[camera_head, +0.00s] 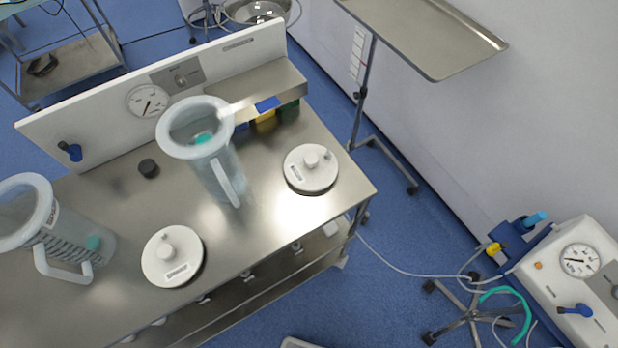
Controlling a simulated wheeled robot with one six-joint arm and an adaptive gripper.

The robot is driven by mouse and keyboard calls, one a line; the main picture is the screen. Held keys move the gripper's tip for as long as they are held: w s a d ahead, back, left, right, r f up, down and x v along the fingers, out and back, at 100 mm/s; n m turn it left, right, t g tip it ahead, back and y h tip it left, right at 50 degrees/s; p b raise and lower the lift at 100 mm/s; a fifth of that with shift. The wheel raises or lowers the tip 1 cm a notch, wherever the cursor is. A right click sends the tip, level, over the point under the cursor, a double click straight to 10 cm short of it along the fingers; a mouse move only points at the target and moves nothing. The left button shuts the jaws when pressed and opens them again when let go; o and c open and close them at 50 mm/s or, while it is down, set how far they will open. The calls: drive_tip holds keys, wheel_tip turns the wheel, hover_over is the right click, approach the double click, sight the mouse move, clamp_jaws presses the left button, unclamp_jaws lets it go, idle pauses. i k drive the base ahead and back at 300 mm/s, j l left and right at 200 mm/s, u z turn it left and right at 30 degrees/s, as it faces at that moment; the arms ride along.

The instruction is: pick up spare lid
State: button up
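Two round white lids with raised knobs lie on the steel table. One lid (158,272) is at the front, between the two jars, with a small printed label on its top. The other lid (298,178) is near the right end of the table, with a small knob near its rim. Both lie flat with nothing on them. I cannot tell from the print which is the spare lid. My gripper is not in view.
A clear handled jar (222,178) stands between the lids, and another jar (75,250) stands at left. A black knob (148,168) sits behind. A gauge panel (105,118) backs the steel table (262,222). A tray stand (440,50) is at upper right.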

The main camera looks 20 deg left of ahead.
sight(173, 256)
drive_tip(key=u, duration=1.55)
